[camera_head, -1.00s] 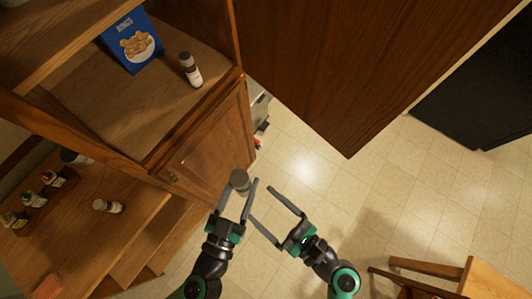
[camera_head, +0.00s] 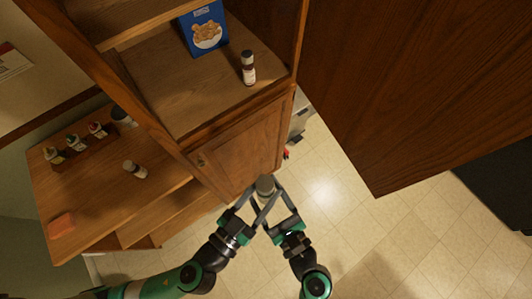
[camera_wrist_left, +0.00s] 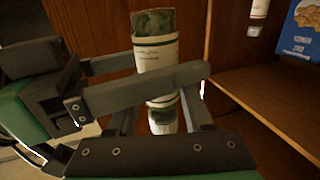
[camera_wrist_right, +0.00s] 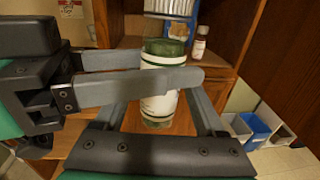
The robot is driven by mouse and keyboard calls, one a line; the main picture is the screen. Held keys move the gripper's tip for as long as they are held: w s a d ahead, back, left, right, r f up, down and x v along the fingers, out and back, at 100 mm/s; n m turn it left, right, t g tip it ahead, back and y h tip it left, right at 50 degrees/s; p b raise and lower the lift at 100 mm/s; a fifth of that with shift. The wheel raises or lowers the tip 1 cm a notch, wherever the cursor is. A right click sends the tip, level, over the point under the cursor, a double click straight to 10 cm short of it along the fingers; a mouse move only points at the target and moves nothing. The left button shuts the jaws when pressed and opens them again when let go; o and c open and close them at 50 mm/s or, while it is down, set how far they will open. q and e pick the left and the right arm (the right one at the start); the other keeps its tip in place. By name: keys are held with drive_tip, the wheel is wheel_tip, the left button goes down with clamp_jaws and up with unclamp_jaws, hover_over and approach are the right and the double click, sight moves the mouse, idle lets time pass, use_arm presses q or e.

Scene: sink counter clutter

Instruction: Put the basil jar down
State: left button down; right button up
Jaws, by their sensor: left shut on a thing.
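The basil jar (camera_head: 265,187) has a grey lid, green contents and a white label. It is held in the air in front of the wooden cabinet, roughly upright in the right wrist view (camera_wrist_right: 160,103). It shows lid-down in the left wrist view (camera_wrist_left: 155,52), which is turned over. My left gripper (camera_head: 258,197) is shut on the jar. My right gripper (camera_head: 267,198) is open, its fingers around the same jar and crossing the left fingers. The fingers partly hide the jar.
A wooden counter (camera_head: 85,205) at left bears a rack of several small bottles (camera_head: 75,147), a lying jar (camera_head: 135,169) and an orange block (camera_head: 62,224). The shelf (camera_head: 190,105) above holds a blue cereal box (camera_head: 204,28) and a bottle (camera_head: 248,68). A large brown panel (camera_head: 395,85) stands right.

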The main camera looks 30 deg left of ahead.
clamp_jaws()
use_arm(q)
drive_tip(key=shift+c, duration=1.1)
unclamp_jaws()
drive_tip(key=w+a+r+n+t, duration=0.15)
drive_tip(key=w+r, duration=0.25)
drive_tip(key=r, duration=0.9)
drive_tip(key=w+r+n+t, duration=0.1)
drive_tip(key=w+r+t, duration=0.3)
drive_tip(key=r, duration=0.9)
drive_tip(key=a+r+m+t, duration=0.1)
drive_tip(key=a+r+t, duration=0.1)
drive_tip(key=r, duration=0.9)
drive_tip(key=s+a+r+m+t, duration=0.1)
drive_tip(key=a+r, duration=0.4)
drive_tip(key=r, duration=0.7)
drive_tip(key=shift+s+a+r+t, duration=0.25)
drive_tip(key=shift+r+t, duration=0.05)
drive_tip(key=shift+t, duration=0.15)
